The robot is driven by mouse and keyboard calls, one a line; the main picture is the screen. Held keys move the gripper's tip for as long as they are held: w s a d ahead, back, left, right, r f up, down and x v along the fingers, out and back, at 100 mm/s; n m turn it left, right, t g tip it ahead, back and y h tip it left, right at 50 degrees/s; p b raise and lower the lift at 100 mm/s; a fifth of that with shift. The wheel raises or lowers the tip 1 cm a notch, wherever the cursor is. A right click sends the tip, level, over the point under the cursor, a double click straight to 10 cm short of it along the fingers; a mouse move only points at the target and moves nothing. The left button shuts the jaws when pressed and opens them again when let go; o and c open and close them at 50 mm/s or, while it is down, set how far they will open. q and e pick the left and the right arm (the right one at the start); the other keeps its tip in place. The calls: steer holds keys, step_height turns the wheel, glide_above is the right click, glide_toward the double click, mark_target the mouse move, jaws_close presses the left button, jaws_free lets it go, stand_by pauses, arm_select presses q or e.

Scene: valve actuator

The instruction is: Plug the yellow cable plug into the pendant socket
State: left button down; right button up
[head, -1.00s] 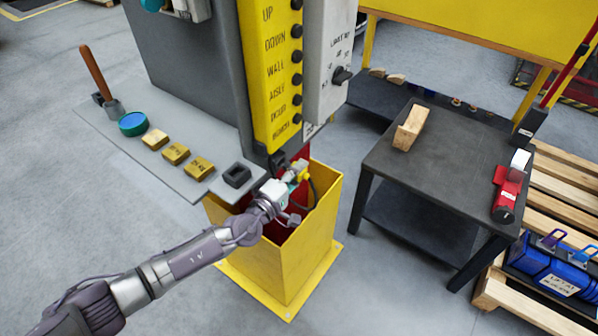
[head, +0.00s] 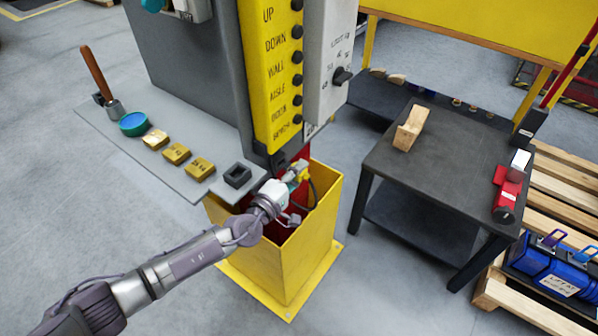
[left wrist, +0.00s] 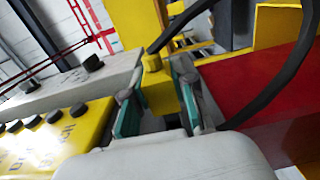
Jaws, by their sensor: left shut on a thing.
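The yellow cable plug (head: 303,172) is in my left gripper (head: 294,182), just below the pendant and over the open yellow box. In the left wrist view the plug (left wrist: 156,86) sits between the two teal-padded fingers of my left gripper (left wrist: 157,105). A black cable (left wrist: 268,92) curves away from it. The yellow pendant (head: 272,75) with several black buttons hangs above; its panel also shows in the left wrist view (left wrist: 60,135). A dark fitting (head: 277,159) is at the pendant's lower end, left of the plug; its opening cannot be made out. My right gripper is not in view.
A grey shelf (head: 150,170) at left bears brass blocks and a black square holder (head: 237,175). A dark table (head: 450,150) with a wooden block (head: 410,128) stands at right, with floor between.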

arm_select(q)
steer(key=shift+w+a+b, duration=0.45)
steer(key=shift+a+b, duration=0.05)
steer(key=shift+a, duration=0.1)
steer(key=shift+w+a+b, duration=0.4)
steer(key=shift+a+b, duration=0.1)
steer(key=shift+a, duration=0.1)
steer(key=c, duration=0.9)
jaws_free()
steer(key=shift+o, duration=0.2)
steer(key=shift+s, duration=0.1)
steer(key=v, duration=1.2)
